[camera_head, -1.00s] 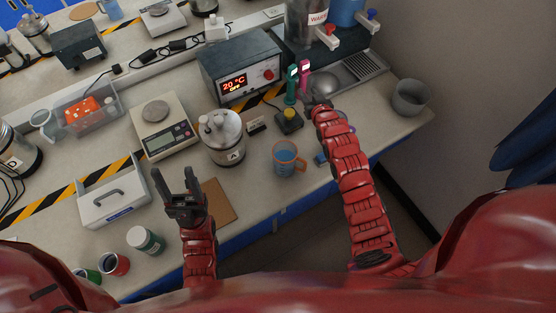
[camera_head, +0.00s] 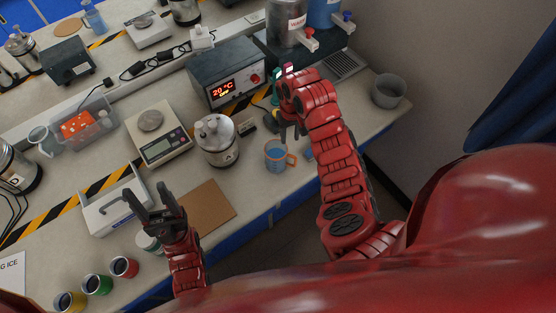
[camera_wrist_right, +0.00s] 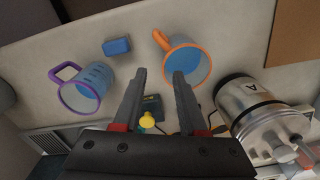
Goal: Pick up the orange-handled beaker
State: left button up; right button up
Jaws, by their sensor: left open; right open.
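The orange-handled beaker (camera_head: 276,157) holds blue contents and stands on the bench near its front edge, its orange handle toward the right. In the right wrist view the beaker (camera_wrist_right: 187,62) is beyond the fingertips, with its handle on the left. My right gripper (camera_head: 290,136) is open and empty, above and just behind the beaker. Its two fingers (camera_wrist_right: 158,75) show apart in the wrist view, with nothing between the tips. My left gripper (camera_head: 163,200) is open and empty, to the left over the bench by a brown board.
A grey bowl (camera_head: 388,90) is at the right. A yellow-topped button box (camera_wrist_right: 148,114) is close by.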

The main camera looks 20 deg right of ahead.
aim_at(286, 157)
jog(key=f+b, duration=0.5)
jog(key=f, duration=0.4)
jog(key=shift+a+f+b, duration=0.2)
jog(key=shift+b, duration=0.1)
jog(key=shift+a+f+p, duration=0.15)
jog(key=shift+f+p, duration=0.1)
jog(key=shift+p, duration=0.05)
notch_tip(286, 157, down, 3)
jog(key=shift+a+r+p, duration=0.1)
jog(key=shift+a+p, duration=0.05)
jog(key=shift+p, duration=0.75)
jog(key=shift+f, duration=0.35)
jog(key=shift+w, duration=0.1)
grip_shut()
